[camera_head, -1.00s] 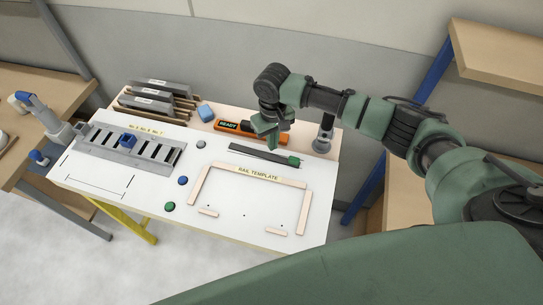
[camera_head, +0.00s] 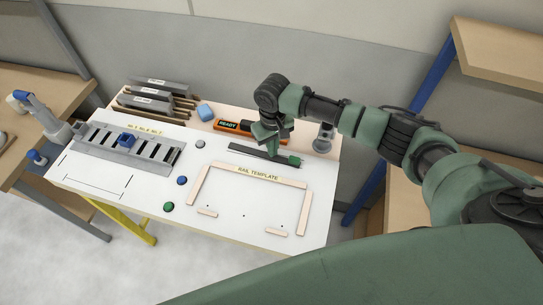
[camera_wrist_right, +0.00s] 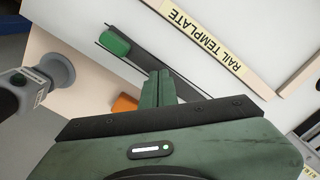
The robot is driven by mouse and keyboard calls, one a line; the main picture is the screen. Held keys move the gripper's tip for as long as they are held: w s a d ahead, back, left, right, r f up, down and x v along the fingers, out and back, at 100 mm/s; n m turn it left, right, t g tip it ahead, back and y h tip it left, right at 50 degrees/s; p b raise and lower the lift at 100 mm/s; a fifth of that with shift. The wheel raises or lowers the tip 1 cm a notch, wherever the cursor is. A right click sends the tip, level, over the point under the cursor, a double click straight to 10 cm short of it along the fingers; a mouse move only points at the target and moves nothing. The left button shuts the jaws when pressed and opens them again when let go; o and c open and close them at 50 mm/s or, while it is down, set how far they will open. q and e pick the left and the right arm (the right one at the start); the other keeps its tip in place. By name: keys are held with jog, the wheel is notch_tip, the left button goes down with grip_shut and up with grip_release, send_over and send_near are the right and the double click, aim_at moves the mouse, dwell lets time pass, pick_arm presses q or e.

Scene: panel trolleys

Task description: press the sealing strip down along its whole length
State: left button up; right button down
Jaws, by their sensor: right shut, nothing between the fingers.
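A long dark strip (camera_head: 244,149) lies on the white table top, behind the rail template. A green block (camera_head: 294,161) sits at its right end, and this block also shows in the right wrist view (camera_wrist_right: 115,43). My right gripper (camera_head: 271,153) is shut and empty, pointing down at the middle part of the strip. In the right wrist view its closed fingertips (camera_wrist_right: 159,76) overlap the strip (camera_wrist_right: 135,65); whether they touch it I cannot tell. The gripper hides part of the strip. My left gripper is not in view.
A grey slotted rack (camera_head: 110,144) is at left. A grey cylindrical fixture (camera_head: 323,140) stands at right.

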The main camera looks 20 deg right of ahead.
aim_at(255, 152)
jog(key=shift+f, duration=0.75)
jog(key=shift+s+f, duration=0.15)
jog(key=shift+f, duration=0.05)
dwell(0.8)
notch_tip(255, 152, up, 3)
jog(key=p, duration=0.3)
jog(key=shift+r+p, duration=0.15)
jog(key=shift+p, duration=0.2)
jog(key=shift+w+a, duration=0.1)
jog(key=shift+w, duration=0.15)
jog(key=shift+w+a+r, duration=0.8)
jog(key=shift+w+a, duration=0.15)
jog(key=shift+a, duration=0.15)
jog(key=shift+w+a+r, duration=0.75)
jog(key=shift+w+a, duration=0.2)
jog(key=shift+a, duration=0.15)
jog(key=shift+f, duration=0.1)
